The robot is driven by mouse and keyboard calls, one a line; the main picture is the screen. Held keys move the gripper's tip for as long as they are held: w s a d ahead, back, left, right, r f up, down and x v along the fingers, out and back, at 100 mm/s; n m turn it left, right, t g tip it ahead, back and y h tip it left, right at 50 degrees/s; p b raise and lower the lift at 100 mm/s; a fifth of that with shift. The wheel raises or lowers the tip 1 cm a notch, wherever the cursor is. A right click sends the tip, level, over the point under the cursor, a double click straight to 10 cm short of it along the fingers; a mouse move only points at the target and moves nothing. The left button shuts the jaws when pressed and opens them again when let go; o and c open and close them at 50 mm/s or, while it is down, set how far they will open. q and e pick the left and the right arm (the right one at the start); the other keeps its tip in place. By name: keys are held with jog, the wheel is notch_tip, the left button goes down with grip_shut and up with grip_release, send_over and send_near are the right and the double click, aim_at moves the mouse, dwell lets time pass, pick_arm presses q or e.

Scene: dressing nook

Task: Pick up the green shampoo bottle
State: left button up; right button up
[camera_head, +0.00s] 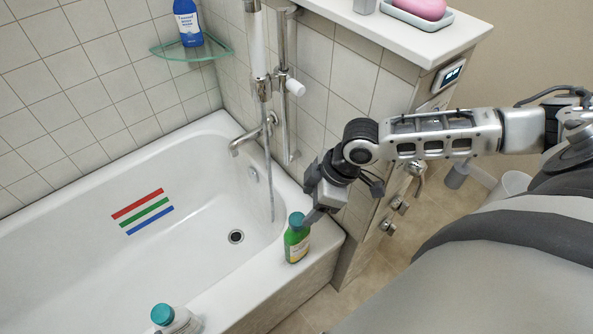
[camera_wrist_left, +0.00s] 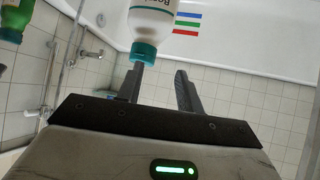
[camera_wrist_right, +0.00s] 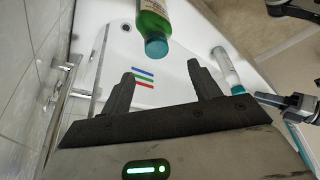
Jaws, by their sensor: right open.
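The green shampoo bottle (camera_head: 297,245) stands upright on the front rim of the bathtub, near its right end, with a teal cap. My right gripper (camera_head: 314,208) is close above and beside the cap in the head view. In the right wrist view the bottle (camera_wrist_right: 154,20) lies beyond the open, empty fingers (camera_wrist_right: 160,72), roughly between them. I cannot tell whether a finger touches the cap. My left gripper (camera_wrist_left: 160,77) is open, with a white bottle (camera_wrist_left: 152,20) beyond its fingers. The green bottle also shows at the edge of the left wrist view (camera_wrist_left: 14,30).
The white teal-capped bottle (camera_head: 183,323) stands on the tub rim at the bottom. A blue bottle (camera_head: 188,22) stands on a glass corner shelf (camera_head: 165,49). A pink soap (camera_head: 424,8) lies on a ledge above. The tub (camera_head: 70,240) is empty, with a faucet (camera_head: 250,138) behind.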

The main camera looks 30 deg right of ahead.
aim_at(298, 218)
jog(key=x, duration=0.4)
jog(key=shift+f, duration=0.1)
jog(key=x, duration=0.5)
jog(key=shift+d+f, duration=0.2)
jog(key=shift+d, duration=0.1)
grip_shut()
